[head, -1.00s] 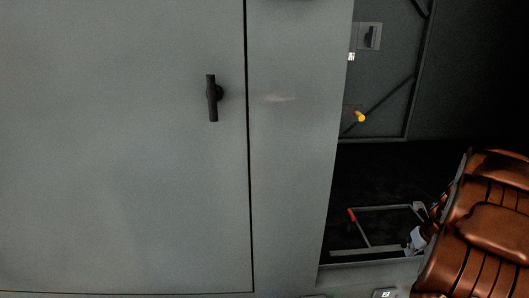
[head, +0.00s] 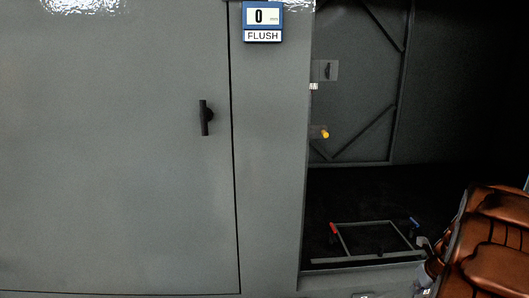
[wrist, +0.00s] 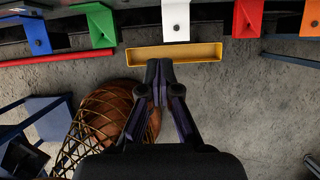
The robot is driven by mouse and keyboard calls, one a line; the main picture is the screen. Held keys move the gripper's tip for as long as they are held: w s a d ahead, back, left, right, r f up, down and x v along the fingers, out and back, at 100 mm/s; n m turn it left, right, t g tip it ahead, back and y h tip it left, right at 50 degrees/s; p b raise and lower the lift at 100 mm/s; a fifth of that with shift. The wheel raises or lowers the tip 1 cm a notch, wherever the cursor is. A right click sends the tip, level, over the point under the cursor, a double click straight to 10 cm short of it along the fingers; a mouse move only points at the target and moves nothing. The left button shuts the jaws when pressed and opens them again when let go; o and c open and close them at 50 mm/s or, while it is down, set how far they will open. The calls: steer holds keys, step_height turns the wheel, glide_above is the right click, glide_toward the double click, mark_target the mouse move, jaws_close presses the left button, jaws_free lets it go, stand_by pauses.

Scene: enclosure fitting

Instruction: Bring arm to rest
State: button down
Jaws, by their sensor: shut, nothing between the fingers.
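My gripper (wrist: 160,98) shows in the wrist view, pointing away from the camera over a grey floor. Its two dark fingers are together and nothing is between them. Beyond the fingertips lies a shallow yellow tray (wrist: 215,53). In the head view the brown segmented part at the lower right seems to be my arm; the gripper itself does not show there.
A grey cabinet has a closed door (head: 110,170) with a black handle (head: 206,118). A gauge (head: 262,20) reads 0 and FLUSH. An open bay holds a metal frame (head: 345,240). Coloured brackets, such as a green one (wrist: 95,22), line the wrist view's top; a netted brown ball (wrist: 112,110) lies left.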

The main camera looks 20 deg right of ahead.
steer(key=a+r+n+g+y+p, duration=0.1)
steer(key=a+r+n, duration=0.4)
steer(key=a, duration=0.5)
steer(key=a+r+n+y+p, duration=0.1)
steer(key=a+r+n, duration=0.2)
steer(key=a+n, duration=0.5)
steer(key=a+r+n+g+y+p, duration=0.1)
steer(key=a+r+n, duration=0.35)
steer(key=a, duration=0.65)
steer(key=s+a+r+n+g+h+p, duration=0.1)
steer(key=s+a+r+n+g, duration=0.1)
steer(key=s+a+n, duration=0.5)
steer(key=s+a+r+n+g+p, duration=0.1)
steer(key=s+a+r+n+g, duration=0.1)
steer(key=s+a+n, duration=0.5)
steer(key=s+r+n, duration=0.1)
steer(key=s+n, duration=0.4)
steer(key=n, duration=0.3)
steer(key=shift+s+a+r+h+p, duration=0.15)
steer(key=shift+s+a+h+p, duration=0.15)
steer(key=shift+h, duration=0.1)
steer(key=shift+a, duration=0.15)
